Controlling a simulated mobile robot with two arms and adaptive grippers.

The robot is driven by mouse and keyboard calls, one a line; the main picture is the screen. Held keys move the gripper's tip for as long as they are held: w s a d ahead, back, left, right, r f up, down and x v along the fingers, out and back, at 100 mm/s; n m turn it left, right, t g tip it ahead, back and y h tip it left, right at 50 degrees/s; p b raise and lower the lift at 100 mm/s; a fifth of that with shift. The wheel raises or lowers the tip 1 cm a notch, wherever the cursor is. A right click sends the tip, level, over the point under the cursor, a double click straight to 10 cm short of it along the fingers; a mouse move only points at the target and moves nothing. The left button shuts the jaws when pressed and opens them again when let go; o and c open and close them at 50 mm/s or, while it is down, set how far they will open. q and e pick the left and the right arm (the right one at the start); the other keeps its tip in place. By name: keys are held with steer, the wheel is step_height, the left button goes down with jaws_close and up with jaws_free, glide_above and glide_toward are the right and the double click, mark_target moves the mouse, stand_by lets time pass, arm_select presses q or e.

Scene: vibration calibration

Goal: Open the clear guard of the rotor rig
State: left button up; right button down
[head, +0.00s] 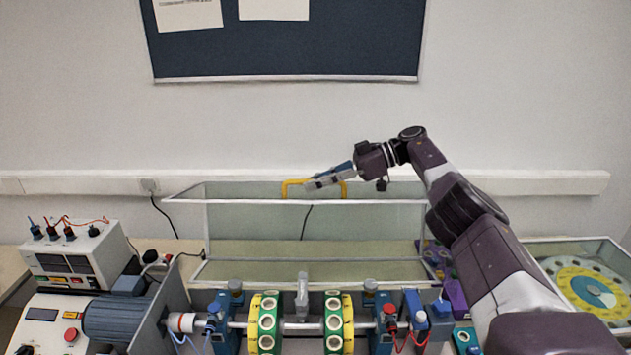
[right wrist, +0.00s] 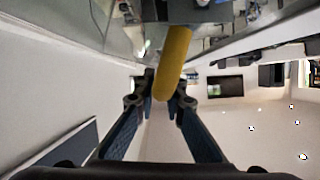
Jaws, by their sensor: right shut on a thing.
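The clear guard (head: 250,230) is a see-through box with a pale frame. It stands up behind the rotor shaft, and the shaft and discs in front of it are uncovered in the head view. Its yellow handle (head: 294,183) is at the top edge. My right gripper (head: 318,182) reaches in from the right and is shut on this handle. In the right wrist view the yellow handle (right wrist: 173,62) lies between the fingers (right wrist: 161,90). The rotor rig has two green and yellow discs (head: 265,325) on a shaft. My left gripper is not in view.
A blue motor (head: 115,318) and a grey instrument box (head: 80,258) with cables stand at the left. A clear case with a yellow dial (head: 590,285) is at the right. A wall rail (head: 520,182) runs behind the guard. My right arm spans the right side.

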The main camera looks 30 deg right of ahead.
steer(key=shift+s+f, duration=0.1)
steer(key=shift+f, duration=0.15)
steer(key=c, duration=2.2)
jaws_free()
steer(key=shift+o, duration=1.1)
steer(key=shift+r, duration=0.1)
steer(key=r, duration=1)
steer(key=shift+w, duration=0.2)
steer(key=shift+s, duration=0.1)
steer(key=shift+f, duration=0.15)
